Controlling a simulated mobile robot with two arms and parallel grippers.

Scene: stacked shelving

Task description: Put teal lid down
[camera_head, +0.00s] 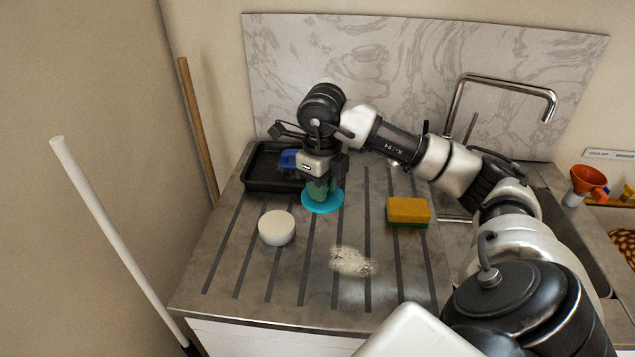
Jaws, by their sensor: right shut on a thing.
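The teal lid (323,203) is a round, bright blue-green disc over the grooved metal drainboard (390,270). My right gripper (319,187) points down at the lid from above, shut on it, with its fingers at the lid's middle. I cannot tell whether the lid touches the drainboard or hangs just above it. A white round container (277,228) stands on the drainboard to the left and in front of the lid, apart from it. My left gripper does not show.
A black tray (262,186) with a blue item (289,159) lies behind left. A yellow and green sponge (408,211) lies to the right. A pale crumbly patch (351,261) is in front. A tall faucet (500,85) stands behind right. The drainboard's front is otherwise clear.

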